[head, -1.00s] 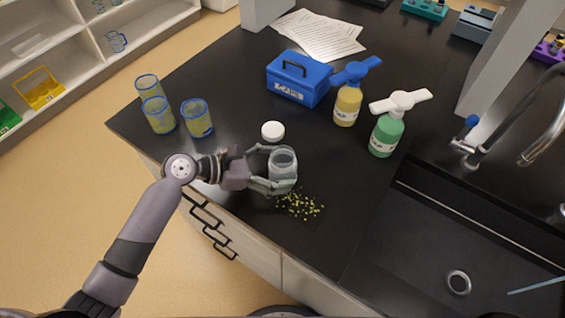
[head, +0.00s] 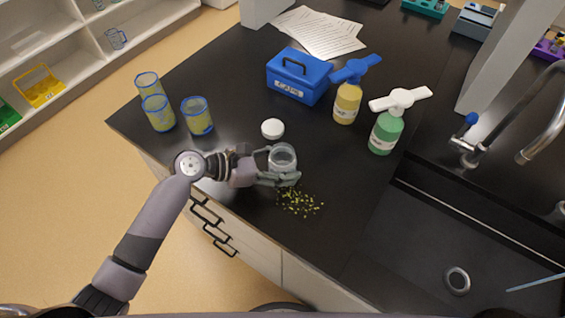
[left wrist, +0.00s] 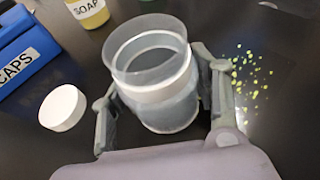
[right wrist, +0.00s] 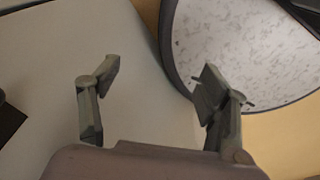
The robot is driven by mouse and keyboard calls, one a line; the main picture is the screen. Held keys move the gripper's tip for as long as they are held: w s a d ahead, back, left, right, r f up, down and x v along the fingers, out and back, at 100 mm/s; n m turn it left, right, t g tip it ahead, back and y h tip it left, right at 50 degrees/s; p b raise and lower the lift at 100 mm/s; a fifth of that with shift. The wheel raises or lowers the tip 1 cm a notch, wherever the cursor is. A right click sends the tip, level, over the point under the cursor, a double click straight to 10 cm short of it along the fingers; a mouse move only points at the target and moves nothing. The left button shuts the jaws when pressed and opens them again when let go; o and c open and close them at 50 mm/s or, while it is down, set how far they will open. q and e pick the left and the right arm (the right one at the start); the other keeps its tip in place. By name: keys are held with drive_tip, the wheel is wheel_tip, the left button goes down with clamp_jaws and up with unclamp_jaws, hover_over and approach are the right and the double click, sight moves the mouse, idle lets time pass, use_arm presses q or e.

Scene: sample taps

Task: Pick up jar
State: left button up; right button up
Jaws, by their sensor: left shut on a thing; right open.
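The clear, open-topped jar (head: 283,158) is upright over the black counter near its front edge. It fills the middle of the left wrist view (left wrist: 155,75) and looks empty. My left gripper (head: 280,178) is shut on the jar, with a finger on each side of it. Whether the jar's base touches the counter is hard to tell. A white lid (head: 272,128) lies on the counter just behind the jar, also seen in the left wrist view (left wrist: 62,108). My right gripper (right wrist: 155,85) is open and empty, away from the counter top.
Yellow-green bits (head: 299,202) are scattered in front of the jar. Blue-rimmed glasses (head: 197,115) stand at left. A blue caps box (head: 299,76), a yellow soap bottle (head: 347,102) and a green bottle (head: 386,130) stand behind. A sink (head: 440,250) lies at right.

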use_arm(q)
drive_tip(key=c, duration=0.3)
wheel_tip(320, 180, up, 20)
idle(0.7)
idle(0.5)
